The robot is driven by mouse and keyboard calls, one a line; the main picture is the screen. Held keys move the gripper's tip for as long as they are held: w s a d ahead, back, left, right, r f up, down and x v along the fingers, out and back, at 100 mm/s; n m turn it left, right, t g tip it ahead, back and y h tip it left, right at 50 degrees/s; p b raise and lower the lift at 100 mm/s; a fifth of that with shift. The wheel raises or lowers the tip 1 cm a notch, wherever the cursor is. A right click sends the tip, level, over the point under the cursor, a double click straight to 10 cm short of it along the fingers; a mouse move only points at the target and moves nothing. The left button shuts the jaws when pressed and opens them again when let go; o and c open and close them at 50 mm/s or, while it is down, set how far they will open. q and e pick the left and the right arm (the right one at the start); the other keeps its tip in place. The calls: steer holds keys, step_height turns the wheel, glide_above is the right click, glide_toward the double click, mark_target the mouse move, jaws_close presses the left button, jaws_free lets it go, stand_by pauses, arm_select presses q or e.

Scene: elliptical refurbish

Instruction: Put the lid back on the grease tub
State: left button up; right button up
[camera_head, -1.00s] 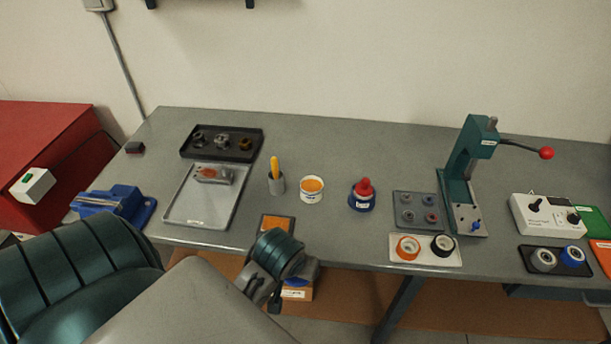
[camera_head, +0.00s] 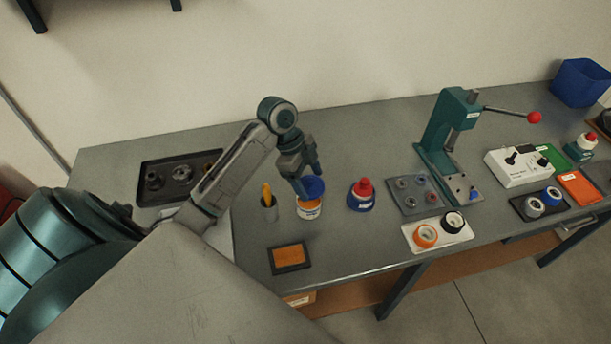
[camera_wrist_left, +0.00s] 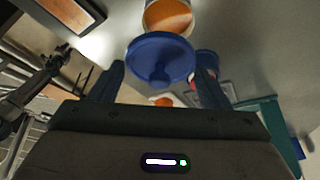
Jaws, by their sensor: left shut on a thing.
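The grease tub (camera_head: 309,211) is a small white tub with orange grease, standing on the workbench. It also shows at the top of the left wrist view (camera_wrist_left: 168,17), its orange grease partly uncovered. My left gripper (camera_head: 306,181) is shut on the blue round lid (camera_head: 314,186), fingers either side of its knob. In the left wrist view the lid (camera_wrist_left: 160,50) hangs in front of the tub, overlapping its near rim in the picture. The lid appears above and apart from the tub, not seated. My right gripper is not in view.
A grey cup with an orange-handled tool (camera_head: 268,205) stands left of the tub. An orange pad (camera_head: 290,256) lies in front. A green press (camera_head: 447,140) stands further right.

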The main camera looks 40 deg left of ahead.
mark_target(305, 181)
arm_select(q)
steer(key=shift+w+a+r+m, duration=0.2)
steer(key=shift+a+r+m, duration=0.1)
steer(key=shift+a, duration=0.3)
steer(key=shift+w+f, duration=0.1)
steer(key=shift+d+f+b, duration=0.4)
steer(key=shift+f+b, duration=0.05)
steer(key=shift+b, duration=0.25)
steer(key=f+b, duration=0.3)
steer(key=shift+a+f, duration=0.15)
steer(key=shift+a, duration=0.05)
steer(key=shift+d+f+b, duration=0.15)
steer(key=shift+f+b, duration=0.3)
steer(key=shift+f, duration=0.4)
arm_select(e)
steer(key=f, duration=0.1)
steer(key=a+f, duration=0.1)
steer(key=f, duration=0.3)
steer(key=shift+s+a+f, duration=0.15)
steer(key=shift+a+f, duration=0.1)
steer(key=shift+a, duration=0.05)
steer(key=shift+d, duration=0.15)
